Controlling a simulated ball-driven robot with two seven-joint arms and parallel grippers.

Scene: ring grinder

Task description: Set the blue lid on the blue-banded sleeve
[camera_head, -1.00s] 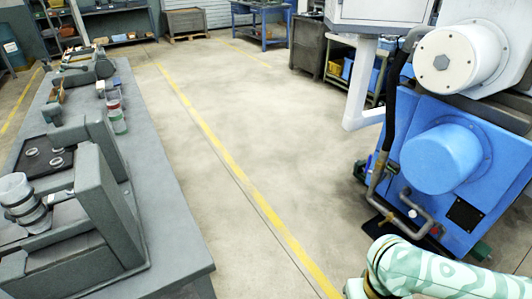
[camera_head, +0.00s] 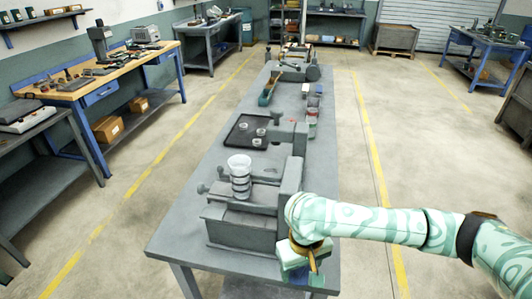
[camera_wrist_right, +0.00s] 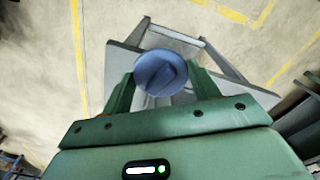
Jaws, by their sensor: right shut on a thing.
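The blue lid (camera_wrist_right: 158,72) is a round blue disc with a raised bar across it, held between the green fingers of my right gripper (camera_wrist_right: 160,88). In the head view my right gripper (camera_head: 303,272) is at the near right corner of the grey table, and its fingers point down and are partly hidden. A clear sleeve with dark rings (camera_head: 239,178) stands upright on the near grey machine. Clear sleeves with reddish and greenish bands (camera_head: 312,118) stand farther back at the table's right edge. I cannot make out a blue band on any. My left gripper is not in view.
The long grey table (camera_head: 185,222) carries a grey machine (camera_head: 240,225) with a tall upright plate, a black tray (camera_head: 240,132) with several small rings, and more machines behind. A wooden workbench (camera_head: 95,80) stands at the left.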

